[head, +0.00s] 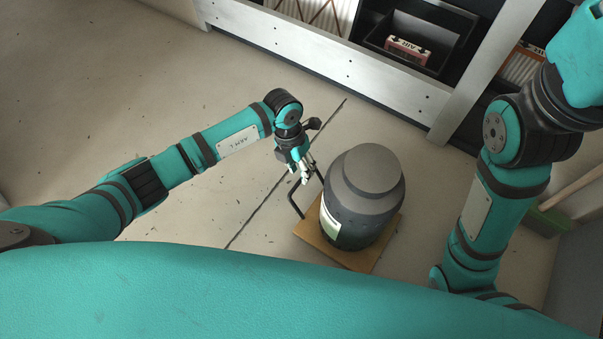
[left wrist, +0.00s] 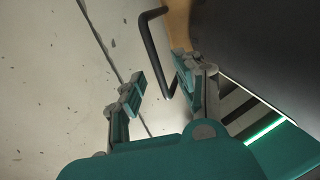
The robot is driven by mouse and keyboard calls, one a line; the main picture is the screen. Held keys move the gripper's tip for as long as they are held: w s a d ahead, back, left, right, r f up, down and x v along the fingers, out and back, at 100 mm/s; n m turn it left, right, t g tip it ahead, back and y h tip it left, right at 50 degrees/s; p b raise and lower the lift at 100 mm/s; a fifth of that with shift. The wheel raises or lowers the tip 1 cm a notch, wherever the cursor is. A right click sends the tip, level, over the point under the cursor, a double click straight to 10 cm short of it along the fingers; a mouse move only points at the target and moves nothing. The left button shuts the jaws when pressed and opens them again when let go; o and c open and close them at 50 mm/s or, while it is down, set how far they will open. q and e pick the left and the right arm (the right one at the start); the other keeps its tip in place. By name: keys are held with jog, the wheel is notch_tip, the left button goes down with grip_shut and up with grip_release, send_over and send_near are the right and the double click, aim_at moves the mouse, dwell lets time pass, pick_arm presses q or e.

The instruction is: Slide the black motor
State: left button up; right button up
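The motor (head: 365,200) is a dark grey, upright cylinder with a lighter grey top and a pale label on its left side. It stands on a brown wooden board (head: 333,248) on the floor. A thin black bent handle (head: 295,202) sticks out on its left side. My left gripper (head: 304,174) is at the motor's upper left, near the handle. In the left wrist view, its two fingers (left wrist: 160,78) are apart, with the handle (left wrist: 151,48) showing between them; contact cannot be told. The dark motor (left wrist: 265,45) fills the right there. My right gripper is not visible.
A metal-framed rack (head: 345,65) runs along the back, with a red and white labelled box (head: 408,47) in an open dark bay. A green broom head (head: 548,222) lies at the right. The floor left of the motor is clear apart from specks and a dark seam.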

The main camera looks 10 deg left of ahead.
pick_arm(q)
notch_tip(320, 180, up, 9)
jog(key=a, duration=0.1)
jog(key=shift+w+a+f, duration=0.2)
jog(key=shift+w+a, duration=0.05)
jog(key=shift+w, duration=0.1)
dwell(0.3)
